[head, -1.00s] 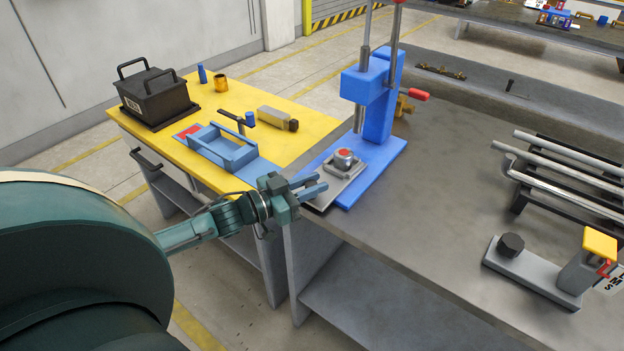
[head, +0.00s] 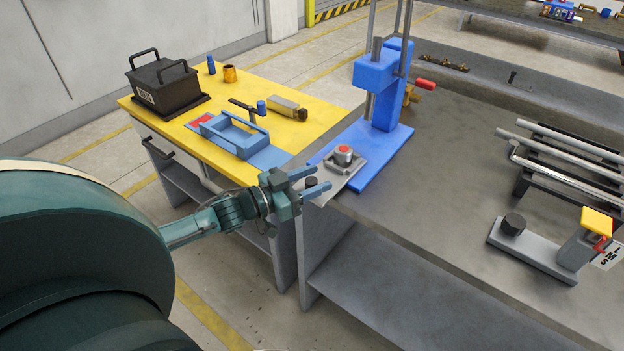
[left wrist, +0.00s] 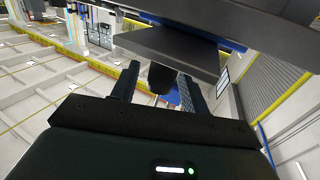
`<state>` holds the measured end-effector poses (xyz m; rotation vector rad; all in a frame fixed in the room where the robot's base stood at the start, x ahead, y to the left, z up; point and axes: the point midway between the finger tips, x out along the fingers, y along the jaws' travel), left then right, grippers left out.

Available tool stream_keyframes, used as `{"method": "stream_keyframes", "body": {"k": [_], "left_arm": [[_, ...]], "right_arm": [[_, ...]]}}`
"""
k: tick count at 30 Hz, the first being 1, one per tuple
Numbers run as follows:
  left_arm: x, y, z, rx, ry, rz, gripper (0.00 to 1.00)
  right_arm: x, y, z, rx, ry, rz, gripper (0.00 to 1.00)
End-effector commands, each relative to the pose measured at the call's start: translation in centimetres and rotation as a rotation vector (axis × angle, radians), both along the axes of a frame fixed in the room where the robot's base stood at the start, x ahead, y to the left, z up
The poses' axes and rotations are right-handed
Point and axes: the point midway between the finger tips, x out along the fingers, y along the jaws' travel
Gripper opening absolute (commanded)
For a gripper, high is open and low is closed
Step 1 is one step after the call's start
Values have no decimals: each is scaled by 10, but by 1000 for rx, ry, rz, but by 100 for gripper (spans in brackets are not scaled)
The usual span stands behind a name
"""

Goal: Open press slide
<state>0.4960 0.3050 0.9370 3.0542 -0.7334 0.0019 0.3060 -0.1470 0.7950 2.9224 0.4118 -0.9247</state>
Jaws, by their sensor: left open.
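The blue press (head: 383,85) stands on the grey bench at centre. Its grey slide (head: 336,187) sticks out past the front left of the blue base and carries a metal part with a red top (head: 344,149). A dark knob (head: 311,183) sits at the slide's outer end. My left gripper (head: 319,179) is open, its fingers on either side of the knob. In the left wrist view the knob (left wrist: 162,78) shows between the parted fingers, below the slide plate (left wrist: 168,52); contact cannot be told. My right gripper is not in view.
A yellow table at left holds a black box (head: 165,88), a blue fixture (head: 232,136) and a grey bottle-like item (head: 283,107). A rod rack (head: 570,160) and a grey stand with a yellow top (head: 598,222) sit at right. The bench between is clear.

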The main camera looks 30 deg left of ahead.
Motion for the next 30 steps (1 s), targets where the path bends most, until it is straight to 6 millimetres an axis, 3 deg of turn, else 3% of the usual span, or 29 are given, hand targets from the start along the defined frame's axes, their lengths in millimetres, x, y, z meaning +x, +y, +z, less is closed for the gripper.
{"method": "stream_keyframes", "body": {"k": [8,21,30], "left_arm": [[-11,6,-2,2,4,1,45],[-81,40,-2,1,6,0,45],[-112,57,-1,1,2,0,45]], "right_arm": [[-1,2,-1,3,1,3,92],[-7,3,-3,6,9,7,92],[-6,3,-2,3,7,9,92]]}}
